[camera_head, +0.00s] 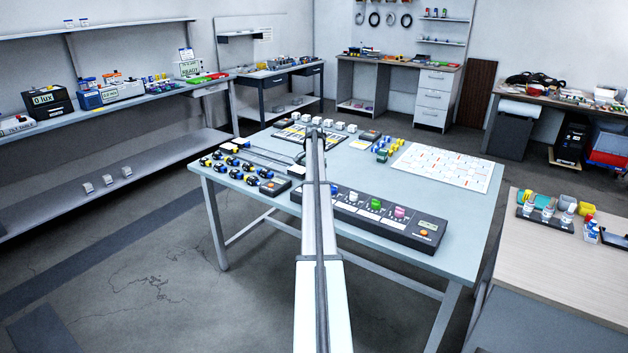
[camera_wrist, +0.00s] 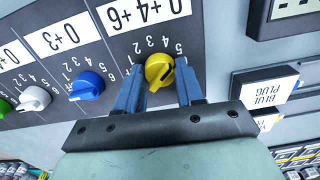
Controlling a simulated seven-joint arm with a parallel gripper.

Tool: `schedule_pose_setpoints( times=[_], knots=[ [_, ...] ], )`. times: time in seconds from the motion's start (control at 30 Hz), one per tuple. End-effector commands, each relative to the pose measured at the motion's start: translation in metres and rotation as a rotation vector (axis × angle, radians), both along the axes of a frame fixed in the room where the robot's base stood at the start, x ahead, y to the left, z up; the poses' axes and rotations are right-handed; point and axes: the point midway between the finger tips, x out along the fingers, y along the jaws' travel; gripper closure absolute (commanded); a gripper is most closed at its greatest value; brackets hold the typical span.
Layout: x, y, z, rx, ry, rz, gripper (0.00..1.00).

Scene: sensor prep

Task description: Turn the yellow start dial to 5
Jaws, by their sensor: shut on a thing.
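The yellow dial (camera_wrist: 159,70) sits on a dark panel (camera_wrist: 110,45) in the wrist view, under a label reading 0+4+6. Numbers are printed around it, upside down in this view. A dark mark on the dial lies on its upper right side, toward the 5; I cannot tell whether it lines up exactly. My gripper (camera_wrist: 160,90) has its two blue fingers on either side of the dial and is shut on it. In the head view the panel (camera_head: 345,212) lies along the table's front edge, and my arm hides the gripper.
A blue dial (camera_wrist: 87,85) and a white dial (camera_wrist: 34,98) stand left of the yellow one in the wrist view. A card reading BLUE PLUG (camera_wrist: 268,88) is on the right. The table (camera_head: 250,208) also carries a white printed sheet (camera_head: 445,166) and several blue-yellow parts.

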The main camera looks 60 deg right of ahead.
Motion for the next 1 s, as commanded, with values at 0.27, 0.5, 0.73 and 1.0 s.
schedule_pose_setpoints(
  times=[0.27,0.5,0.73,1.0],
  knots=[
    [0.001,-0.0016,0.0008,-0.004,-0.003,-0.142,0.93],
    [0.0009,-0.0018,0.0008,-0.004,-0.003,-0.195,0.93],
    [0.0008,-0.0019,0.0008,-0.004,-0.003,-0.204,0.93],
    [0.0007,-0.0019,0.0009,-0.005,-0.003,-0.204,0.58]
  ],
)
